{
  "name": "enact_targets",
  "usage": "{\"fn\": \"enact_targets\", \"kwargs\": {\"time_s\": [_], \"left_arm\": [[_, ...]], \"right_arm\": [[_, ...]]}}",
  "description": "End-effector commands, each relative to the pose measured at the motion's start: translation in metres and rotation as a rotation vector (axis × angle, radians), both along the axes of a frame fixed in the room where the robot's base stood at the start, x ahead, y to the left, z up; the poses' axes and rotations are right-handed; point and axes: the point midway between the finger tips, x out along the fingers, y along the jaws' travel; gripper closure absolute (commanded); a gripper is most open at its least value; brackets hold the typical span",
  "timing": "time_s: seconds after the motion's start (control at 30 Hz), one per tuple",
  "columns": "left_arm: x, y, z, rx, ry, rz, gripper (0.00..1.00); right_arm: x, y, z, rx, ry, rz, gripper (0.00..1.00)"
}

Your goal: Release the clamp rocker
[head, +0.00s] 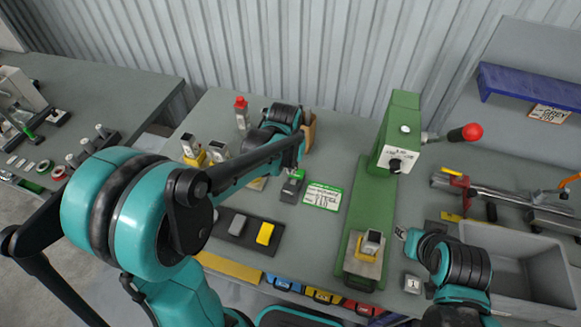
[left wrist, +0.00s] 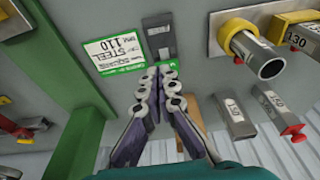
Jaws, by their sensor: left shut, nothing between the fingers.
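My left gripper (head: 296,168) is shut and empty, pointing down at the rocker. In the left wrist view its fingertips (left wrist: 158,70) are together at the rocker's green end and partly cover it. I cannot tell whether they touch it. My right gripper (head: 402,234) is small and partly hidden at the lower right.
The label card (head: 323,196) lies right of the rocker. A green press (head: 385,170) with a red-knobbed lever stands further right. A dark tray with grey and yellow blocks (head: 265,233) is in front. A grey bin (head: 540,262) is at right.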

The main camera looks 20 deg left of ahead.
Motion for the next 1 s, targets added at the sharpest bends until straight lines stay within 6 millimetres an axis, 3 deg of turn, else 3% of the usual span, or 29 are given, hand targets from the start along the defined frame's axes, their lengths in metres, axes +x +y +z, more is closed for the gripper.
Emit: {"fn": "enact_targets", "kwargs": {"time_s": [0.2, 0.43, 0.6, 1.0], "left_arm": [[0.01, 0.0, -0.05, 0.0, 0.0, 0.0, 1.0], [0.007, 0.0, -0.084, 0.0, 0.0, 0.0, 1.0], [0.004, 0.0, -0.093, 0.0, 0.0, 0.0, 1.0], [0.003, 0.0, -0.095, 0.0, -0.009, 0.0, 1.0]], "right_arm": [[0.0, 0.0, -0.015, 0.0, 0.0, 0.0, 0.67], [0.0, 0.0, -0.024, 0.0, 0.0, 0.0, 0.67], [0.0, 0.0, -0.026, 0.0, 0.0, 0.0, 0.67], [0.0, 0.0, -0.028, 0.0, 0.0, 0.0, 0.67]]}}
